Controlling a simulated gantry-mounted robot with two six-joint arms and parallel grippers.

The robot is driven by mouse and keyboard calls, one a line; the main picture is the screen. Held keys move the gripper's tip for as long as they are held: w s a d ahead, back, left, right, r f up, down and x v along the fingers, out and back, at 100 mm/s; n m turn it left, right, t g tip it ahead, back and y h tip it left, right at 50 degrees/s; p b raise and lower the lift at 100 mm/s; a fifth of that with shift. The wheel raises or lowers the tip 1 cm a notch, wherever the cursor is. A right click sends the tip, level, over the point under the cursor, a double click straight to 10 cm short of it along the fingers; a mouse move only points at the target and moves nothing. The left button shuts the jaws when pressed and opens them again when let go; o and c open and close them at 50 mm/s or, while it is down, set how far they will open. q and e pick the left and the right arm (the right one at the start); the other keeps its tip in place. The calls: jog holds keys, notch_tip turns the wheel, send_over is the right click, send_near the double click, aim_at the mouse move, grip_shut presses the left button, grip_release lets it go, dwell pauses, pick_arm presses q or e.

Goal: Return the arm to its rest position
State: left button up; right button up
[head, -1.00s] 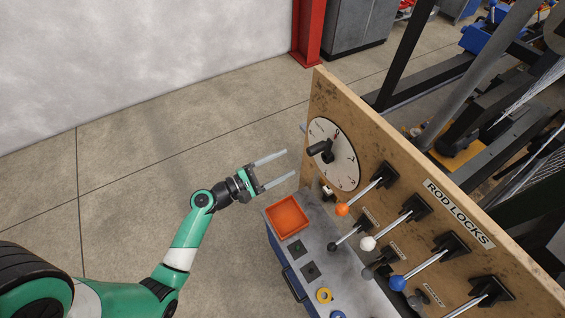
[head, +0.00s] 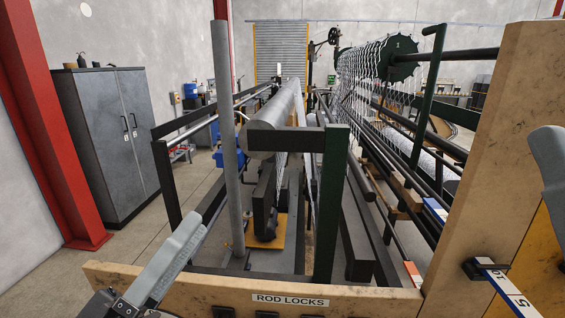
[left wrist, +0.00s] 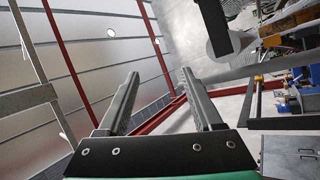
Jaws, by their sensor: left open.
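My left gripper (head: 190,232) shows at the lower left of the head view, its pale grey fingers seen nearly edge-on and pointing up and right. They appear in front of the wooden panel's left part. In the left wrist view, the left gripper (left wrist: 160,78) has its two dark fingers well apart with nothing between them. Most of the left arm is outside the head view. A grey part (head: 550,175) at the right edge looks like a finger of my right gripper. It is cut off, so its opening is hidden.
The wooden panel (head: 190,291) labelled ROD LOCKS crosses the bottom, with a tall wooden board (head: 485,190) at right. Behind stands the weaving machine (head: 335,190) with chainlink mesh (head: 365,75). A grey cabinet (head: 110,130) and red column (head: 45,120) are at left.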

pick_arm(q)
jog(key=s+r+m+t+y, duration=0.1)
jog(key=s+r+m+t, duration=0.4)
jog(key=r, duration=0.6)
jog(key=s+a+r+t+y, duration=0.2)
jog(key=s+a+r+y, duration=0.15)
jog(key=a+y, duration=0.4)
notch_tip(320, 180, up, 24)
jog(key=d+m+y+p, duration=0.1)
jog(key=d+p, duration=0.1)
jog(key=p, duration=2.2)
jog(key=shift+f+m, duration=0.2)
jog(key=shift+m, duration=0.2)
